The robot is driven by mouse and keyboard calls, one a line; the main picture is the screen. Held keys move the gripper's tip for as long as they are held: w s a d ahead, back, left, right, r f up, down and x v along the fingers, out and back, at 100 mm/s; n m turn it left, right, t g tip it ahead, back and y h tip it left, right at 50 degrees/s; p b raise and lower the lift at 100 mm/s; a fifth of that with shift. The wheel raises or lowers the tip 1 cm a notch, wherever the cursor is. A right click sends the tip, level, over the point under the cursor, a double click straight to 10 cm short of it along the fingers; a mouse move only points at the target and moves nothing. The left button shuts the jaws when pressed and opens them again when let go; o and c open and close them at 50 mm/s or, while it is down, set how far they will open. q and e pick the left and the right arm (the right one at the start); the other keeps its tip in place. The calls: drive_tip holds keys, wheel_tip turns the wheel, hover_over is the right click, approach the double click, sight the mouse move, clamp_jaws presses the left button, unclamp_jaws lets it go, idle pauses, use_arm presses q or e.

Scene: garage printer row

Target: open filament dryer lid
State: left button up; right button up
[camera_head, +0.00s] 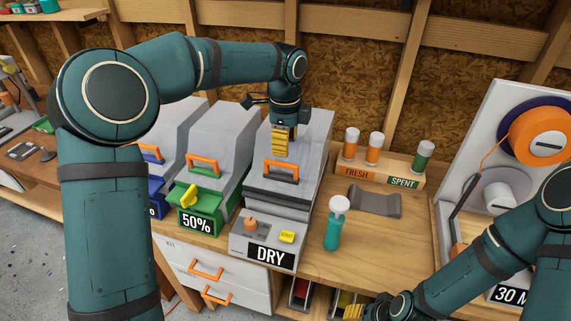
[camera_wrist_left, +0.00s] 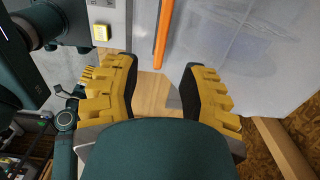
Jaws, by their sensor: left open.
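The filament dryer is the grey box with the DRY label (camera_head: 271,255). Its grey lid (camera_head: 308,150) looks down and shut, with an orange handle (camera_head: 281,168) across the front. The handle also shows as an orange bar in the left wrist view (camera_wrist_left: 164,35). My left gripper (camera_head: 282,153) points down over the lid, just above and behind the handle in the head view. In the left wrist view its yellow fingers (camera_wrist_left: 163,78) are spread and empty, with the handle ahead of the gap. My right gripper (camera_head: 350,309) is low at the front edge, partly cut off.
A yellow button (camera_head: 287,236) and orange knob (camera_head: 250,224) sit on the dryer's front. The green 50% box (camera_head: 210,200) stands close left. A green bottle with a white top (camera_head: 335,222), a grey rest (camera_head: 375,201) and a vial rack (camera_head: 378,178) stand right.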

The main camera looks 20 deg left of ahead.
sight(285, 164)
use_arm(q)
wheel_tip(285, 164, down, 6)
drive_tip(key=shift+f+b, duration=0.2)
drive_tip(key=shift+b, duration=0.25)
clamp_jaws()
